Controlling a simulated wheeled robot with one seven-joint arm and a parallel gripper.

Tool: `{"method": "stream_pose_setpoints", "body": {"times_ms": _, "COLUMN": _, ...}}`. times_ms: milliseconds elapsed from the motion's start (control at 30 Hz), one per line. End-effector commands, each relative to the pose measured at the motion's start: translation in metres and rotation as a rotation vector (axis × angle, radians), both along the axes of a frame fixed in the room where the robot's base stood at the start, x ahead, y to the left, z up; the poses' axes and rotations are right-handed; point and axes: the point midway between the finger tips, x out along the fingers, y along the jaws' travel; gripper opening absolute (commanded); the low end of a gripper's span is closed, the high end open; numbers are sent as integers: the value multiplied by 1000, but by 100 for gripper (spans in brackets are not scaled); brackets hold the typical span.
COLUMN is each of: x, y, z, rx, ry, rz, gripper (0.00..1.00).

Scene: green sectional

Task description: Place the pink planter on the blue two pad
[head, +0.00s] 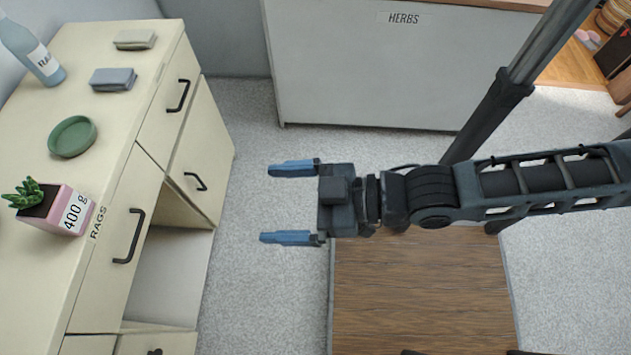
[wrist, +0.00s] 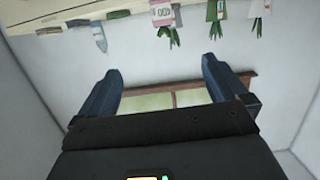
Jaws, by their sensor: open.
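The pink planter (head: 80,214), with a "400 g" label and a small green succulent, stands at the front edge of the cream cabinet top at left. In the wrist view a pink-white labelled pot (wrist: 162,16) with green leaves hangs inverted at the top edge and seems to be the same planter. My gripper (head: 266,204) is open and empty, to the right of the cabinet and apart from it, with its fingers pointing left. Its blue fingers also show in the wrist view (wrist: 160,66). I cannot make out a blue pad marked two in either view.
The cabinet top (head: 125,75) also bears a green dish (head: 72,137), a grey-blue folded cloth (head: 113,79), a beige cloth (head: 134,39) and a blue bottle (head: 30,48). A white "HERBS" unit (head: 370,75) stands at the back. Grey floor (head: 245,180) separates my gripper from the cabinet.

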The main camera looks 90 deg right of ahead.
Motion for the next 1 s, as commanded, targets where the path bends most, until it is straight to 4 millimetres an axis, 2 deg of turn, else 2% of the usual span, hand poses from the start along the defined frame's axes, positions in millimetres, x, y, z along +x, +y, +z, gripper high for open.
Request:
{"method": "stream_pose_setpoints", "body": {"times_ms": 33, "x": -16, "y": 1, "z": 13, "rx": 3, "ry": 18, "rz": -3, "gripper": 100}}
{"method": "stream_pose_setpoints", "body": {"times_ms": 100, "x": -32, "y": 4, "z": 29, "rx": 9, "ry": 34, "rz": -6, "gripper": 100}}
{"method": "stream_pose_setpoints", "body": {"times_ms": 200, "x": -47, "y": 6, "z": 47, "rx": 15, "ry": 51, "rz": -9, "gripper": 100}}
{"method": "stream_pose_setpoints", "body": {"times_ms": 333, "x": -56, "y": 8, "z": 62, "rx": 19, "ry": 62, "rz": -13, "gripper": 100}}
{"method": "stream_pose_setpoints", "body": {"times_ms": 500, "x": -58, "y": 8, "z": 66, "rx": 21, "ry": 66, "rz": -14, "gripper": 100}}
{"method": "stream_pose_setpoints", "body": {"times_ms": 667, "x": -58, "y": 8, "z": 64, "rx": 21, "ry": 64, "rz": -14, "gripper": 100}}
{"method": "stream_pose_setpoints", "body": {"times_ms": 767, "x": -51, "y": 9, "z": 56, "rx": 24, "ry": 55, "rz": -16, "gripper": 100}}
{"method": "stream_pose_setpoints", "body": {"times_ms": 867, "x": -34, "y": 10, "z": 36, "rx": 29, "ry": 38, "rz": -23, "gripper": 100}}
{"method": "stream_pose_setpoints", "body": {"times_ms": 1000, "x": 5, "y": 13, "z": 0, "rx": 41, "ry": 3, "rz": -32, "gripper": 100}}
